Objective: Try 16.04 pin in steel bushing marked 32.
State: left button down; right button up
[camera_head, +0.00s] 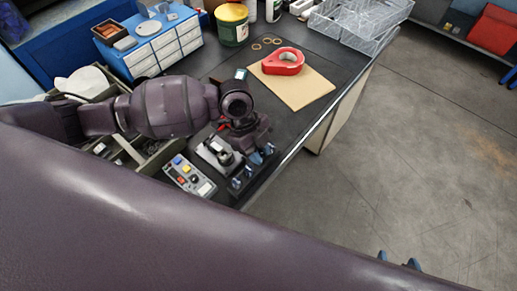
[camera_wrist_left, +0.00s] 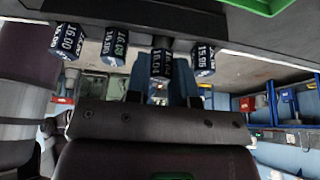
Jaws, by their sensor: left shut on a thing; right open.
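My left gripper (camera_head: 262,153) is low over the front edge of the dark bench, beside a row of small blue-headed pins (camera_head: 236,183). In the left wrist view several blue pin heads with white numbers hang in a row, one of them a labelled pin (camera_wrist_left: 68,40) at the left. My left gripper (camera_wrist_left: 155,88) is shut on a pin (camera_wrist_left: 161,66) between its fingers; I cannot read its label surely. My right gripper (camera_head: 399,260) is open over the floor, mostly hidden by my arm. I cannot make out the steel bushing marked 32.
A light device with a dark round part (camera_head: 224,157) and a button box (camera_head: 190,177) stand left of the pins.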

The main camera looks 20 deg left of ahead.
pick_arm(q)
jog(key=shift+f, duration=0.35)
pick_arm(e)
jog(key=shift+s+f, duration=0.1)
jog(key=shift+f, duration=0.1)
pick_arm(q)
jog(key=shift+f, duration=0.25)
pick_arm(e)
jog(key=shift+s+d+f, duration=0.1)
jog(key=shift+s+f, duration=0.2)
jog(key=shift+s, duration=0.15)
pick_arm(q)
jog(key=c, duration=1.2)
grip_release()
jog(key=shift+c, duration=0.2)
jog(key=o, duration=0.3)
jog(key=shift+o, duration=0.2)
pick_arm(e)
jog(key=shift+w+r, duration=0.2)
jog(key=shift+w, duration=0.3)
